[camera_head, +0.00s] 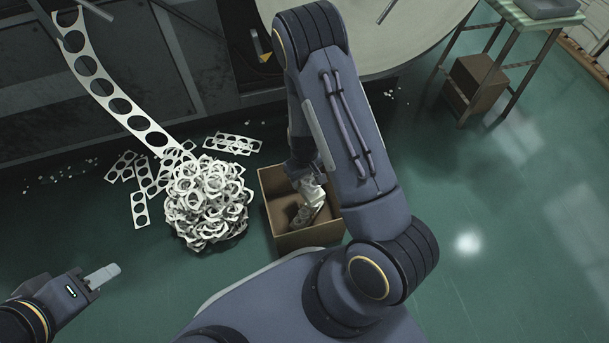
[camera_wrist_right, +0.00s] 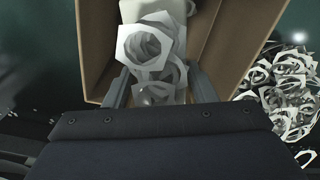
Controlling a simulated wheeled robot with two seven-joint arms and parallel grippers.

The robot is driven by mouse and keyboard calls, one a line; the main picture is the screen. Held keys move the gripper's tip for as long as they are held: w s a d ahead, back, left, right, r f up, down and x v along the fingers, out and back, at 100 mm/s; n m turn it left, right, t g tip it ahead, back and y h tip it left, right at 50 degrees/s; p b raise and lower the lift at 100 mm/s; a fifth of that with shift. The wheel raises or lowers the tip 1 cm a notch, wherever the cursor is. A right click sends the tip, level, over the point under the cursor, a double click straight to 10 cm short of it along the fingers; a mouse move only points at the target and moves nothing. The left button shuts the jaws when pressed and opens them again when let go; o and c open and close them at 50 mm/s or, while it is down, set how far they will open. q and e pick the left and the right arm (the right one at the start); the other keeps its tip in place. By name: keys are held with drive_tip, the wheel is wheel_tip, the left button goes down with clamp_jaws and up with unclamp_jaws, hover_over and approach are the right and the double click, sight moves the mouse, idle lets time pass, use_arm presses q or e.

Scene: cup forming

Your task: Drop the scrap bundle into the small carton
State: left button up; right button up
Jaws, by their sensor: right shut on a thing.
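The small brown carton (camera_head: 291,240) stands open on the floor in the head view, partly behind my right arm. My right gripper (camera_wrist_right: 160,80) points down over its opening, with a finger on either side of the scrap bundle (camera_wrist_right: 146,52).
A heap of scrap rings (camera_head: 208,205) lies on the green floor just left of the carton, with a punched strip (camera_head: 110,92) running down to it and loose pieces around. A brown box (camera_head: 475,85) sits under a table (camera_head: 530,22) at the upper right.

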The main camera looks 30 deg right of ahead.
drive_tip(key=o, duration=1.2)
drive_tip(key=shift+c, duration=0.2)
wheel_tip(320, 180, up, 7)
drive_tip(key=p, duration=0.3)
drive_tip(key=shift+r, duration=0.1)
drive_tip(key=shift+r+p, duration=0.35)
